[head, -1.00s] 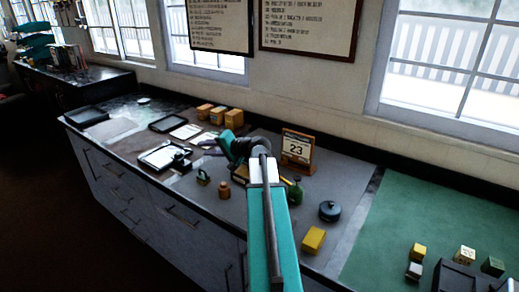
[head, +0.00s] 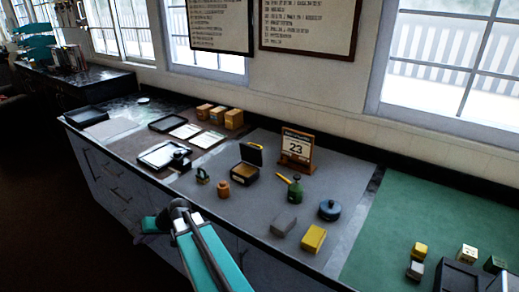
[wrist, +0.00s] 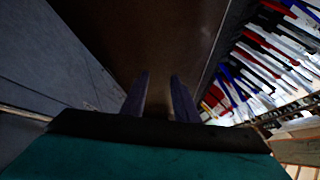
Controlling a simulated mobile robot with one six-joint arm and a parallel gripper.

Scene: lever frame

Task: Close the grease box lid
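The grease box (head: 243,174) is a small dark box on the grey mat in the head view, with a yellowish inside. Its lid (head: 251,154) stands raised at the back, so the box is open. My gripper (head: 148,226) is off the front edge of the counter, to the left of the box and well apart from it. In the wrist view my gripper (wrist: 160,92) shows two dark fingers apart with nothing between them. The grease box does not show in the wrist view.
Near the box are an orange-brown pot (head: 223,189), a green bottle (head: 296,189), a desk calendar (head: 297,150), a blue-grey round tin (head: 330,210), a grey block (head: 283,224) and a yellow block (head: 313,238). Red, blue and white levers (wrist: 265,60) show in the wrist view.

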